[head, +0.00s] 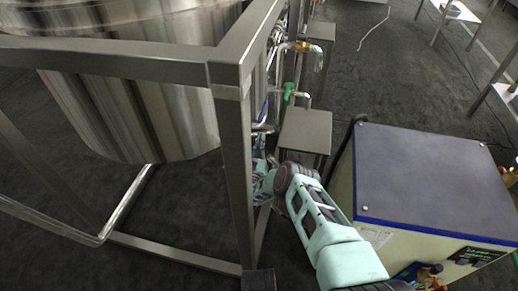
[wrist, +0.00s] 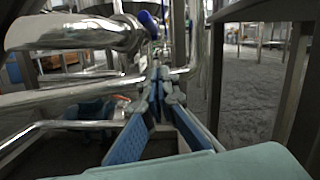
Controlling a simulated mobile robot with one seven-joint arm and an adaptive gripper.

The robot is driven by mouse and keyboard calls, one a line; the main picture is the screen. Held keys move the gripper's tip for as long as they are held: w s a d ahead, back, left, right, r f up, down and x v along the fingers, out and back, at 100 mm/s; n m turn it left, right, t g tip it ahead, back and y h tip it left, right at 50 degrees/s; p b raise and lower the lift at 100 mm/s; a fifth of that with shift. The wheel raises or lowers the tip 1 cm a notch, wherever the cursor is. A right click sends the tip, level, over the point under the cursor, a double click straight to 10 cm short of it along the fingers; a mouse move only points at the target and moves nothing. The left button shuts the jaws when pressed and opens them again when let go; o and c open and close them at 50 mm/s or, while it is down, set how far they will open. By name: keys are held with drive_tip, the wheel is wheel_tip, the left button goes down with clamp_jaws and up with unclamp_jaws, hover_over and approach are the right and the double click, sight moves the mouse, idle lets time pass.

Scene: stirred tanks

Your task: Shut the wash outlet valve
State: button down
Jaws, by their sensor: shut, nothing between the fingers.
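A blue valve handle (wrist: 149,24) shows in the wrist view at the end of a thick steel pipe (wrist: 75,32), above my fingertips. A blue handle (head: 263,109) also shows in the head view beside the frame post. A green-handled valve (head: 289,92) sits on the pipework further back. No label is readable, so I cannot tell which is the wash outlet valve. My gripper (wrist: 157,76) is shut and empty, its blue-padded fingers pointing forward among the pipes, below the blue handle. In the head view my gripper (head: 262,180) is partly hidden by the frame post.
A large steel tank (head: 150,110) stands inside a square steel frame (head: 237,180) at the left. A grey-topped cabinet (head: 430,185) stands close to the right of my arm. A small steel stand (head: 305,130) is behind the gripper. Horizontal pipes (wrist: 75,97) run left of the fingers.

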sight(261, 118)
drive_tip(key=w+r, duration=0.4)
drive_tip(key=shift+r+b, duration=0.3)
drive_tip(key=shift+b, duration=0.15)
drive_tip(key=shift+a, duration=0.1)
wheel_tip(261, 118, up, 2)
drive_tip(key=g+p, duration=0.1)
drive_tip(key=p, duration=0.2)
drive_tip(key=g+p, duration=0.1)
drive_tip(key=p, duration=0.2)
drive_tip(key=shift+r+g, duration=0.25)
drive_tip(key=shift+g, duration=0.15)
drive_tip(key=shift+r+p, duration=0.4)
drive_tip(key=shift+w+r+b, duration=0.15)
drive_tip(key=shift+r+b, duration=0.2)
drive_tip(key=shift+r, duration=0.55)
